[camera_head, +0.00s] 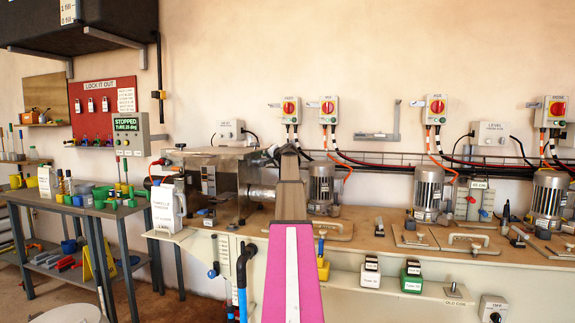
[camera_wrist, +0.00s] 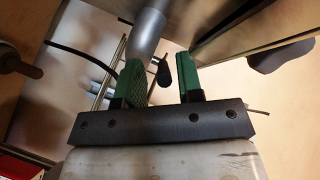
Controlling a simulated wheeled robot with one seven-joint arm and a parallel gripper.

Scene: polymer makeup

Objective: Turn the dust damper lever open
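My gripper (camera_wrist: 159,64) is open in the wrist view, with its two green finger pads apart. A dark rounded handle (camera_wrist: 164,74) shows in the gap between the fingers, apparently beyond them; it looks like the damper lever, but I cannot be sure. I see no contact with it. A grey pipe (camera_wrist: 148,32) rises just behind the left finger. In the head view my arm reaches up toward the wall and hides my gripper. The lever cannot be made out there; a metal cabinet (camera_head: 232,170) with a short silver duct (camera_head: 262,193) stands left of my arm.
A bench (camera_head: 350,243) runs along the wall with several motors (camera_head: 427,190) right of my arm. A rail with cables (camera_head: 385,165) runs behind them. In the wrist view a dark knob (camera_wrist: 280,56) is at right and a dark cable (camera_wrist: 85,58) at left.

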